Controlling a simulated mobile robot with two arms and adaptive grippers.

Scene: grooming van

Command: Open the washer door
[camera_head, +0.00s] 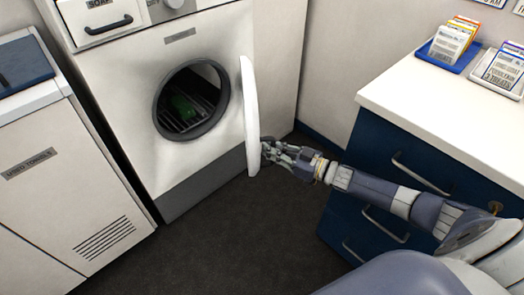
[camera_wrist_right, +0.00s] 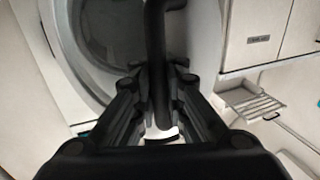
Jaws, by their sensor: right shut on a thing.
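The white washer (camera_head: 205,105) stands at the back centre of the head view. Its door (camera_head: 250,115) is swung out to the right, seen nearly edge-on, and the round dark opening (camera_head: 192,99) shows with something green inside. My right gripper (camera_head: 268,153) is at the outer face of the door, near its lower part. In the wrist view, my right gripper (camera_wrist_right: 160,120) is shut on a dark bar handle (camera_wrist_right: 157,60), with the door's round window (camera_wrist_right: 105,35) behind it. My left gripper is not in view.
A white cabinet marked used towels (camera_head: 60,170) stands left of the washer. A blue drawer unit (camera_head: 400,170) with a white top stands on the right, beneath my right arm, with card trays (camera_head: 455,45) on it. Dark floor (camera_head: 215,250) is clear in front.

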